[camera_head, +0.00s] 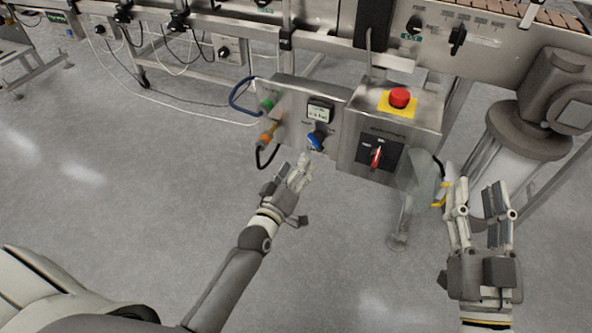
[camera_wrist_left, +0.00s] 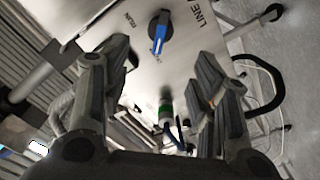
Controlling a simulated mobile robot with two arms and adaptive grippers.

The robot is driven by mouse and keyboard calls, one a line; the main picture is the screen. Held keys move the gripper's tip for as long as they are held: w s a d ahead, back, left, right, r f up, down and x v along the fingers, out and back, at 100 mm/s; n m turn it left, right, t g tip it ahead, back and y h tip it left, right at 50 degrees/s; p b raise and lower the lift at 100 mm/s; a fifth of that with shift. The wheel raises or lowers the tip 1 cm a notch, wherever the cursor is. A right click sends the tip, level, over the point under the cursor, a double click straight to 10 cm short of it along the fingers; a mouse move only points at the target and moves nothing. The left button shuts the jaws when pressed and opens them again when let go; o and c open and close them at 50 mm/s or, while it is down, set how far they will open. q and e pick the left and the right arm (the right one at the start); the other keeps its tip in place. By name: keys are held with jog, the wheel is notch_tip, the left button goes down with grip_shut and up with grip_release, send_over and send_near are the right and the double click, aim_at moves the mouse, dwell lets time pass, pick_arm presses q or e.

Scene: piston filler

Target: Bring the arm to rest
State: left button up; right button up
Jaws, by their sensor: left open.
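My left gripper (camera_head: 300,172) reaches up from the lower left in the head view, its fingertips just below and left of a blue rotary knob (camera_head: 317,138) on a steel control box. In the left wrist view, the left gripper (camera_wrist_left: 158,75) has its two fingers spread apart with nothing between them. The blue knob (camera_wrist_left: 160,32) shows beyond the fingertips, apart from them. My right gripper (camera_head: 482,190) is at the lower right of the head view, fingers pointing up with a gap between them, empty.
The control box also bears a small display (camera_head: 320,110). Beside it are a red emergency button (camera_head: 399,97) on a yellow plate and a red rotary switch (camera_head: 376,156). Cables hang at the box's left side. A conveyor frame runs along the back. Grey floor (camera_head: 150,230) is clear at left.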

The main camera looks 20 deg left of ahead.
pick_arm(q)
jog(key=shift+s+r, duration=0.1)
jog(key=shift+s, duration=0.05)
dwell(0.4)
